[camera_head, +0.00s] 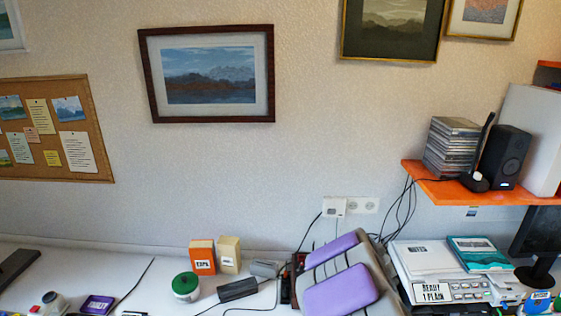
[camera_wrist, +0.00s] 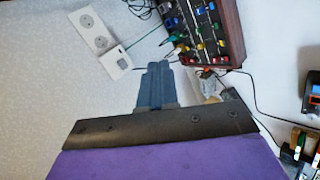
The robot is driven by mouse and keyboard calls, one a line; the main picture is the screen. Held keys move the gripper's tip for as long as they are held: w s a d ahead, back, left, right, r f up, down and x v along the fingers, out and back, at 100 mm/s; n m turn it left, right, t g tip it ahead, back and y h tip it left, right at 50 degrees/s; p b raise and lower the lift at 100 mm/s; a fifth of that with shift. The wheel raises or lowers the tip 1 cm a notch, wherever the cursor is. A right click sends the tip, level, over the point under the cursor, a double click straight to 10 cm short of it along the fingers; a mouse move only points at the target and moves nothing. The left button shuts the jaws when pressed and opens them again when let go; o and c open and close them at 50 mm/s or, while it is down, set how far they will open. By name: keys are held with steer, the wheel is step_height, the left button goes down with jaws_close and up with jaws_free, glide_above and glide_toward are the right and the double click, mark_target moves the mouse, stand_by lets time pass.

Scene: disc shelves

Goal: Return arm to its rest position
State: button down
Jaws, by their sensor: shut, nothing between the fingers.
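My gripper (camera_wrist: 158,68) shows in the wrist view, its two grey-blue fingers pressed together with nothing between them. The fingers point toward the white wall socket plate and a brown-sided box of small coloured parts; I cannot tell the exact gap to them. In the head view my purple and grey arm (camera_head: 340,288) is at the bottom centre, in front of the desk. The gripper's fingers cannot be made out there.
Behind my arm are the wall sockets (camera_head: 350,205) and hanging cables. To its right stand a printer-like device (camera_head: 455,292) and an orange shelf (camera_head: 472,194) with a disc stack (camera_head: 452,147) and speaker (camera_head: 505,157). Left, the desk holds an orange box (camera_head: 202,258) and a green-lidded jar (camera_head: 186,287).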

steer(key=s+d+r+m+g+h, duration=0.2)
steer(key=s+d+r+m, duration=0.25)
steer(key=s, duration=0.45)
steer(key=s+d+r+m+g+h, duration=0.25)
steer(key=s+r+m, duration=0.25)
steer(key=s, duration=0.4)
steer(key=s+a+m+g+y, duration=0.1)
steer(key=s+a+g+y, duration=0.1)
steer(key=s+a, duration=0.3)
steer(key=s+a+f+m+g+y, duration=0.1)
steer(key=s+a, duration=0.4)
steer(key=s, duration=0.9)
steer(key=s+a+f+m+g+y, duration=0.1)
steer(key=s+a+m+g+y, duration=0.1)
steer(key=s, duration=0.8)
steer(key=a+g+y, duration=0.1)
steer(key=a+g, duration=0.1)
steer(key=a, duration=0.1)
steer(key=shift+s+a+y, duration=0.2)
steer(key=shift+s+y, duration=0.05)
steer(key=shift+y, duration=0.1)
